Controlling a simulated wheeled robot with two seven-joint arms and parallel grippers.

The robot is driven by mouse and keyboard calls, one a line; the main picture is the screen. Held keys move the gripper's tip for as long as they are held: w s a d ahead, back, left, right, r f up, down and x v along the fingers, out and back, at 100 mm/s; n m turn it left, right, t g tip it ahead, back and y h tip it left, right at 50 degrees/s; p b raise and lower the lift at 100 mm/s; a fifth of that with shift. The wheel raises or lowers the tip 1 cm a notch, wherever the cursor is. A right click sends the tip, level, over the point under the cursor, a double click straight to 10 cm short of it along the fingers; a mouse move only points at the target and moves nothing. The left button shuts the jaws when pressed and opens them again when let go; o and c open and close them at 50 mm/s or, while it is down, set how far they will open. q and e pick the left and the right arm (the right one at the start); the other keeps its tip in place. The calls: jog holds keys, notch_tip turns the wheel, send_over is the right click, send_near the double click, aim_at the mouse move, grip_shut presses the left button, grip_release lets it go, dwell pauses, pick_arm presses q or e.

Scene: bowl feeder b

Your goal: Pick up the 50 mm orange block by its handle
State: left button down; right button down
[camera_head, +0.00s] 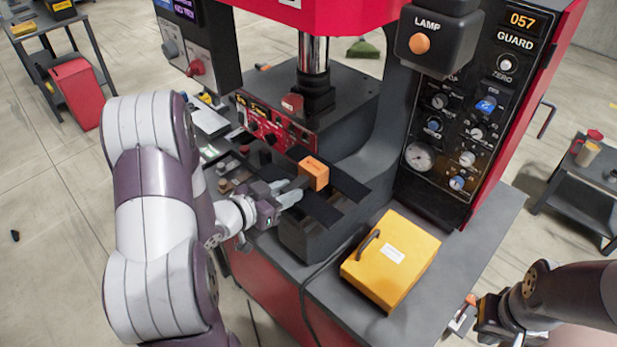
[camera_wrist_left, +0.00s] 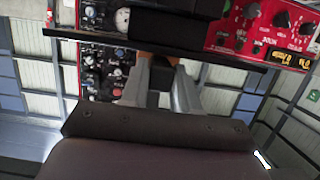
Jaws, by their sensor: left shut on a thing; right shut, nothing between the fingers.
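The orange block (camera_head: 315,172) is at the press's work area, at the far end of my left gripper (camera_head: 297,186). Its top and near side show in the head view. In the left wrist view, my left gripper (camera_wrist_left: 160,92) has its two pale fingers closed on a dark handle, and a strip of orange block (camera_wrist_left: 158,57) shows behind the fingertips. The handle is mostly hidden by the fingers in the head view. I cannot tell whether the block touches the dark plates below it. My right gripper (camera_head: 463,318) is shut and empty at the lower right, beyond the bench edge.
Dark flat plates (camera_head: 335,212) lie under and beside the block. The press column and red ram stand behind it. A yellow box (camera_head: 393,258) with a handle sits on the bench to the right. A red control panel (camera_head: 268,128) stands at the left.

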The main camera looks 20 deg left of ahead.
pick_arm(q)
jog(key=shift+r, duration=0.1)
jog(key=shift+r+p, duration=1.5)
jog(key=shift+f, duration=0.1)
